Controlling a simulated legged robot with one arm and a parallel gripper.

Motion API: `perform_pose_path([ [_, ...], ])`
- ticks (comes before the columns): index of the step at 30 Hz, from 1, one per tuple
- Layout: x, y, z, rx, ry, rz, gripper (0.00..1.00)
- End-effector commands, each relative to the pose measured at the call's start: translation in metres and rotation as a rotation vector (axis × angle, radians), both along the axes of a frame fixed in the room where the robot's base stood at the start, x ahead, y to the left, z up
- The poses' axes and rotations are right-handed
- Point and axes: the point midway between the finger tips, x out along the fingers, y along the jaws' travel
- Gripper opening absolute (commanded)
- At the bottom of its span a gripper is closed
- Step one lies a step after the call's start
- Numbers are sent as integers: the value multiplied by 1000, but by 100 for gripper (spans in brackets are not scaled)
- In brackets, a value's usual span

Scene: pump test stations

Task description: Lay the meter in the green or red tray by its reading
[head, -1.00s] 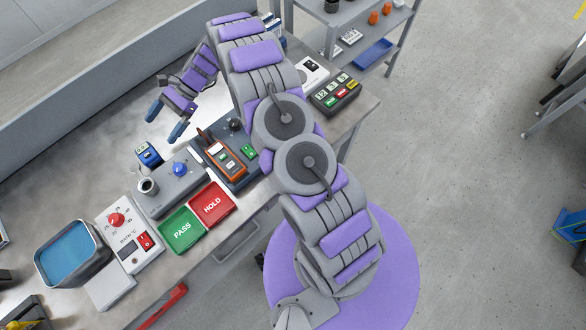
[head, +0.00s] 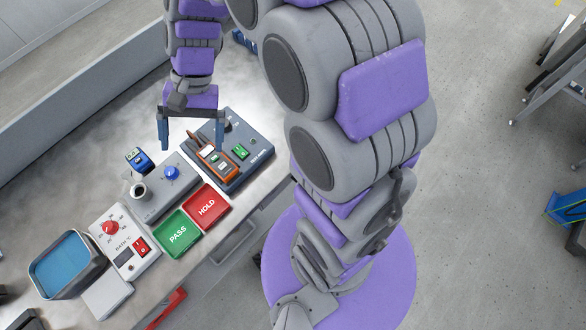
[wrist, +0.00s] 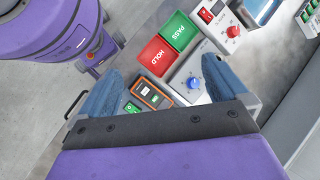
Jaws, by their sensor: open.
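The orange meter (head: 216,160) lies on a dark blue test unit (head: 248,164); its reading is too small to make out. In the wrist view the meter (wrist: 149,94) shows between the fingers, nearer the left one. My gripper (head: 192,146) is open and empty, pointing down above the bench, with its right finger near the meter in the head view. The green PASS tray (head: 187,246) and the red HOLD tray (head: 213,216) lie side by side at the bench's front edge. Both look empty. They also show in the wrist view, green (wrist: 189,42) and red (wrist: 149,66).
A white bath control (head: 118,238) and a blue-filled basin (head: 66,270) are farther left.

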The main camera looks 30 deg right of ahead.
Motion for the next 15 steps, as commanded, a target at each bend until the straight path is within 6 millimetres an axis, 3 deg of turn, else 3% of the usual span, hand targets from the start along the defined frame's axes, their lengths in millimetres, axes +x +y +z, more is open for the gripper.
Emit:
perform_pose_path([
  [6, -61, -36, 17, -100, -104, 132, 100],
  [15, -139, -89, 22, -249, -220, 304, 100],
])
